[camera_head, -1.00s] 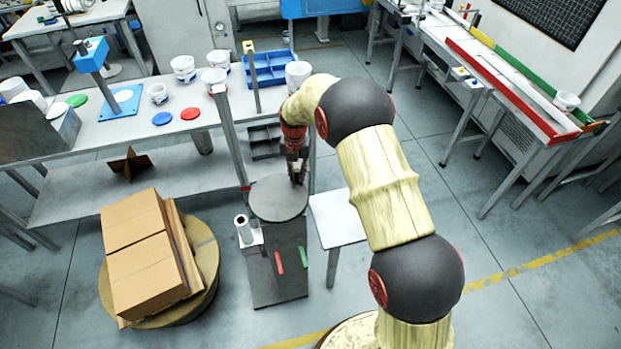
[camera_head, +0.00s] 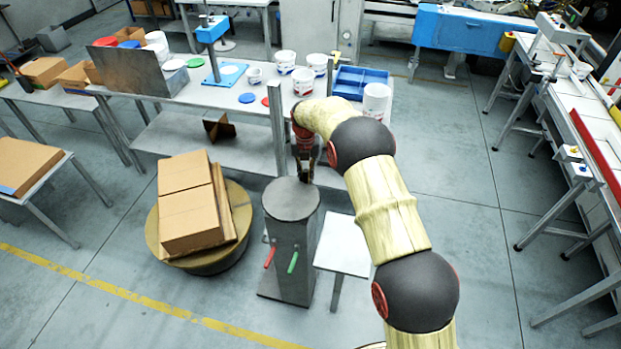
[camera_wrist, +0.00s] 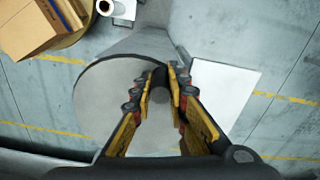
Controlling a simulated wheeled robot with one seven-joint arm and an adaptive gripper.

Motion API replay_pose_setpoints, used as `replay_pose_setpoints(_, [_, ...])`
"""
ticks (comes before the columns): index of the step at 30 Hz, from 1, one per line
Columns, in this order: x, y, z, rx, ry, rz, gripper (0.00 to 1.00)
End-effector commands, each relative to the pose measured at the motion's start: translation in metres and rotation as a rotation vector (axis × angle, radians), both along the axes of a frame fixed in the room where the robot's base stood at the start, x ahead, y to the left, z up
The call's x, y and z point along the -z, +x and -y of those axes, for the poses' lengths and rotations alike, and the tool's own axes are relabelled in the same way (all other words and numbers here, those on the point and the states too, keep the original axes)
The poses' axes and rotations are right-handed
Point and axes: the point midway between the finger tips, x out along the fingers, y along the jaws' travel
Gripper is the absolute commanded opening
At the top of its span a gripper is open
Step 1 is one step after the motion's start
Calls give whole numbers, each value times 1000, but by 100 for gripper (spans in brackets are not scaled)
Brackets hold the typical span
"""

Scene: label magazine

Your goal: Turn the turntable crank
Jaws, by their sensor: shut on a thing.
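A grey pedestal (camera_head: 290,245) with a round, flat grey top (camera_head: 285,203) stands on the floor; I take it as the turntable's crank stand. My gripper (camera_head: 305,178) reaches down to the far right edge of this top. In the wrist view the grey disc (camera_wrist: 100,115) lies below and left of my gripper (camera_wrist: 167,78). The fingers are close together on a small dark piece at the disc's edge, probably the crank handle. The fingers mostly hide it. A red lever (camera_head: 269,257) and a green lever (camera_head: 292,262) are on the pedestal's front.
Cardboard boxes (camera_head: 190,215) lie on a round turntable (camera_head: 232,250) left of the pedestal. A small white table (camera_head: 343,245) stands close on the right. A long bench (camera_head: 180,135) with tubs and lids runs behind. The front floor is clear.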

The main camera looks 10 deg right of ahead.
Motion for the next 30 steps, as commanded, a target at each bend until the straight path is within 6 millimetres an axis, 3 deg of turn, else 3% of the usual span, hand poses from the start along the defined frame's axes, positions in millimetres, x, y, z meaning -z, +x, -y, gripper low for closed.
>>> replay_pose_setpoints(14, [-2,4,-3,-8,2,3,0])
replay_pose_setpoints(15, [-2,4,-3,-8,2,3,16])
replay_pose_setpoints(25, [0,3,-2,-7,0,1,35])
replay_pose_setpoints(30, [0,3,-2,-7,0,1,35])
